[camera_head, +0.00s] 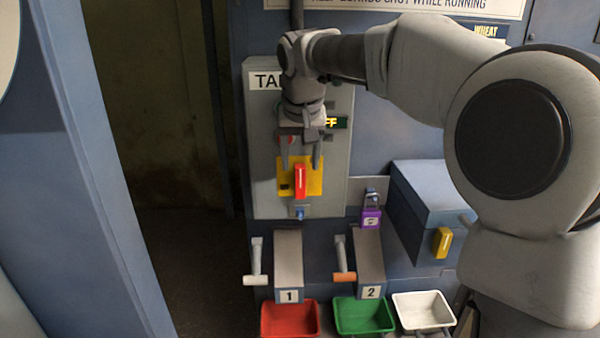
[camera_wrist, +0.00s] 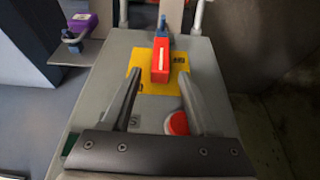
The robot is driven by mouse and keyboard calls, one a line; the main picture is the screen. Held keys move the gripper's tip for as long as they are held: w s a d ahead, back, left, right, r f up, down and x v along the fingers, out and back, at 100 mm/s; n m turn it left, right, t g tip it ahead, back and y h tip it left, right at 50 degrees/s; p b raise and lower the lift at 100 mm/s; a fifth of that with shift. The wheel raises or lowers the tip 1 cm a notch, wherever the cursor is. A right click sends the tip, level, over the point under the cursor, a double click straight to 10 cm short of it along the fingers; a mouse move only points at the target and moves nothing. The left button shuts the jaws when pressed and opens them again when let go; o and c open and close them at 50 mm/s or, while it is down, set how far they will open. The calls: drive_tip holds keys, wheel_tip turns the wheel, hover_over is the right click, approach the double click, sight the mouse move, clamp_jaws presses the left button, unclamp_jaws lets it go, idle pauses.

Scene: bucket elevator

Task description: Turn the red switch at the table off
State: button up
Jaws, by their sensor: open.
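The red switch (camera_head: 300,183) is a handle with a white stripe on a yellow plate (camera_head: 316,164), set in a grey panel (camera_head: 263,140). The handle stands upright in the head view. A lit display (camera_head: 334,122) beside my wrist shows "FF"; its left part is hidden. My gripper (camera_head: 300,166) is open, with its fingers pointing down over the plate, one on each side of the handle's upper end. In the wrist view, the red switch (camera_wrist: 160,65) lies between and just beyond the fingertips. Contact cannot be told.
A red button (camera_wrist: 177,123) sits between my fingers in the wrist view. A purple padlock (camera_head: 370,217) hangs right of the panel. Below are two chutes with levers, and red (camera_head: 290,318), green (camera_head: 364,316) and white (camera_head: 424,310) bins. A blue box (camera_head: 430,190) stands right.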

sight(300, 166)
drive_tip(key=shift+x, duration=1.7)
clamp_jaws()
